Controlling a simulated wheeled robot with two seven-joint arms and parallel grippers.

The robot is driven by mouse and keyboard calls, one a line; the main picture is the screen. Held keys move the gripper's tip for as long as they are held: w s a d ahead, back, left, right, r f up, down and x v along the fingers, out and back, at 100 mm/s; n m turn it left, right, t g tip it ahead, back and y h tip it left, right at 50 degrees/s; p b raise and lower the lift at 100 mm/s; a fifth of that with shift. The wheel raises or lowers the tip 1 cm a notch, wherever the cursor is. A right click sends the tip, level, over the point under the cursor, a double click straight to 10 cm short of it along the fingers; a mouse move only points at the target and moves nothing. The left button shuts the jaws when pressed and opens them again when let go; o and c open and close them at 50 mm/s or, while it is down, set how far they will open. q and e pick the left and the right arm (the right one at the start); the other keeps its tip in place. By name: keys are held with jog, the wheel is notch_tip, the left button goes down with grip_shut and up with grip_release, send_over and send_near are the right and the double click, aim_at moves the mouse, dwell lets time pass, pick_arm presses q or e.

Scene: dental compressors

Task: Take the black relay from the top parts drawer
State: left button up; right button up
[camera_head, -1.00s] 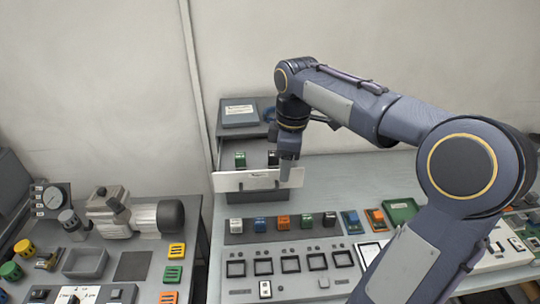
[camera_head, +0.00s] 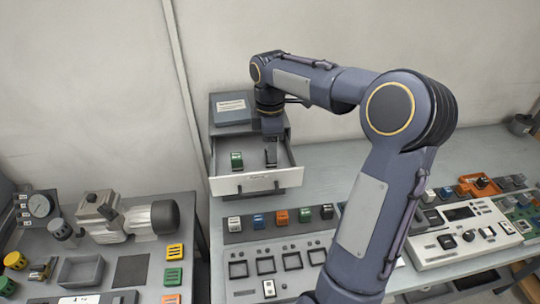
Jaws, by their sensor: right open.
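The top parts drawer (camera_head: 257,182) is pulled out from the grey cabinet (camera_head: 217,135) on the bench. A green relay (camera_head: 237,161) stands in its left part. A black relay (camera_head: 270,157) stands in its right part, upright. My right gripper (camera_head: 270,134) points down above the back of the drawer, just behind and over the black relay. It is open and looks apart from the relay. Its fingers are small and hard to make out. My left gripper is not in view.
A row of coloured relays (camera_head: 282,219) lies on a dark strip in front of the drawer. A panel of square frames (camera_head: 265,265) is nearer. A compressor motor (camera_head: 150,218) sits on the left bench. A control box (camera_head: 465,238) stands at right.

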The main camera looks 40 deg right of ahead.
jog(key=shift+f, duration=1.65)
jog(key=shift+c, duration=0.3)
jog(key=c, duration=1)
